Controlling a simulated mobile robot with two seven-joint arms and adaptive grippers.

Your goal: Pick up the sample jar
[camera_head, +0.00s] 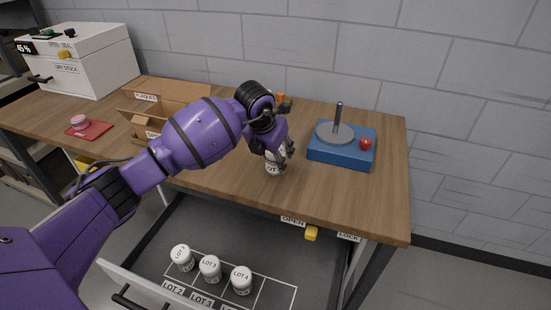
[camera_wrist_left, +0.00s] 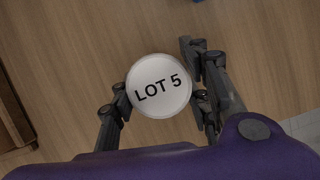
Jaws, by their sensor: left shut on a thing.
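The sample jar (camera_head: 274,168) is a small white jar near the middle of the wooden table, partly hidden by my left gripper (camera_head: 276,152). In the left wrist view its round white lid (camera_wrist_left: 159,86) reads "LOT 5". My left gripper (camera_wrist_left: 158,92) has its dark fingers on either side of the jar and is shut on it from above. The jar looks upright; I cannot tell whether its base touches the table. My right gripper does not show.
An open drawer (camera_head: 270,262) below holds several white lot jars (camera_head: 210,268) in marked cells. A blue device (camera_head: 340,150) with a grey disc and red knob stands right. Cardboard boxes (camera_head: 170,92), a red mat (camera_head: 88,131) and a white dry-stock box (camera_head: 85,62) are left.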

